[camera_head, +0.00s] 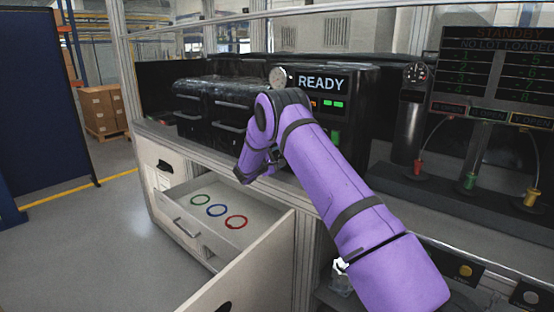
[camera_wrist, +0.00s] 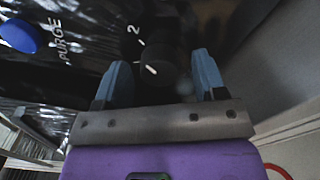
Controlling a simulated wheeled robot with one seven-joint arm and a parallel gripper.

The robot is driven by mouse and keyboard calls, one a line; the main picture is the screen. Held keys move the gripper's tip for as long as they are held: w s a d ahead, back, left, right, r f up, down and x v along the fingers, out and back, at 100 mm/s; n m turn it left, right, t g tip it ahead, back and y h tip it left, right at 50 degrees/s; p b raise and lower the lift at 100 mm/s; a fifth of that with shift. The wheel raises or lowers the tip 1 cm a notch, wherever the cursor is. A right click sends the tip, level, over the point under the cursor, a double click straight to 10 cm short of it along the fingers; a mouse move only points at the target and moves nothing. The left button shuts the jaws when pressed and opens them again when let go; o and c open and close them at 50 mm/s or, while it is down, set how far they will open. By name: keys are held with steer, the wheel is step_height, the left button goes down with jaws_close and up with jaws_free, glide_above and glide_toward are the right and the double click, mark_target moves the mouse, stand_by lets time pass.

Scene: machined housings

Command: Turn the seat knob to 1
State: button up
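In the wrist view a dark round knob (camera_wrist: 166,58) with a short white pointer mark stands on a black panel (camera_wrist: 85,75). A white "2" (camera_wrist: 134,29) is printed above left of it, with small white ticks between. I cannot read a "1". My gripper (camera_wrist: 161,70) has its two blue-grey fingers apart, one on each side of the knob in the picture; I cannot tell whether either touches it. In the head view my gripper (camera_head: 256,170) is low in front of the black machine, partly hidden by my purple arm, and the knob is hidden.
A blue button (camera_wrist: 20,36) labelled "PURGE" is left of the knob. A machine display (camera_head: 321,83) reads "READY". Below, an open drawer (camera_head: 181,229) holds green, blue and red rings. A cabinet door (camera_head: 255,275) stands open near my arm. Coloured-knob stations (camera_head: 468,181) are at right.

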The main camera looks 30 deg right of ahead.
steer(key=c, duration=0.9)
steer(key=shift+n, duration=0.3)
steer(key=n, duration=0.5)
steer(key=shift+a, duration=0.1)
steer(key=n, duration=0.6)
steer(key=shift+n, duration=0.3)
steer(key=o, duration=1)
steer(key=shift+c, duration=0.2)
